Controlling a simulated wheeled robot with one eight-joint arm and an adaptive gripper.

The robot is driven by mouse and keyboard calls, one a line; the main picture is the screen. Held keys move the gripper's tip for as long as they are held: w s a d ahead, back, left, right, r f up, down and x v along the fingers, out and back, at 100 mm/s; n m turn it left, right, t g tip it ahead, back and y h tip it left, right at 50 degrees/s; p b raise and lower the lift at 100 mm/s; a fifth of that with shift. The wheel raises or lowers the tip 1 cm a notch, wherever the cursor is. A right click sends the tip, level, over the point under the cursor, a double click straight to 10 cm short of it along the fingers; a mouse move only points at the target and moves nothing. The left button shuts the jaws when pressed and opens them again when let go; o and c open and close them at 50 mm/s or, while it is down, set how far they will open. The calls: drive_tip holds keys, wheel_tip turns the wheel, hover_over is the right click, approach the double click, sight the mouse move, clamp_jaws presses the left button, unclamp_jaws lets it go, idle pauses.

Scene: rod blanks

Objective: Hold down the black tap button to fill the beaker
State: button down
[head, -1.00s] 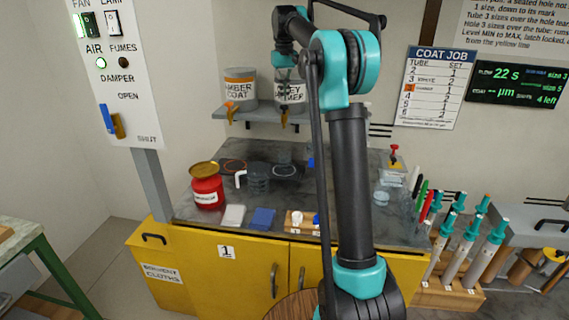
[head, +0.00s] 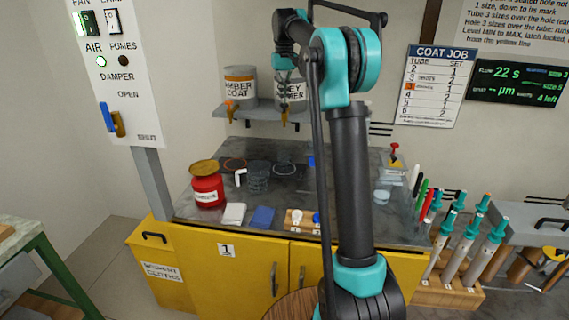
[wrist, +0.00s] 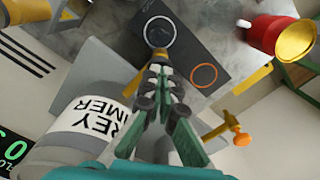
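The grey primer tank (head: 291,92) stands on the wall shelf, with its brass tap (head: 284,119) over the bench. In the wrist view the tank (wrist: 75,140) is at lower left. My gripper (wrist: 160,69) has its fingertips close together above the brass tap (wrist: 159,53). The black button cannot be made out behind the fingers, and contact with it cannot be told. The beaker's fill cannot be told.
The amber coat tank (head: 240,87) with an orange-topped tap (wrist: 240,138) is beside the grey one. A red can (head: 207,188), a white cloth (head: 233,215) and a blue cloth (head: 262,217) lie left and front. An orange ring (wrist: 203,75) and grey ring (wrist: 160,31) mark the mat.

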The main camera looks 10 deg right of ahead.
drive_tip(key=shift+f, duration=0.25)
drive_tip(key=shift+f, duration=0.75)
drive_tip(key=shift+r, duration=0.15)
idle(1.8)
wheel_tip(320, 180, up, 7)
drive_tip(key=shift+f, duration=0.1)
drive_tip(key=shift+s, duration=0.15)
idle(0.4)
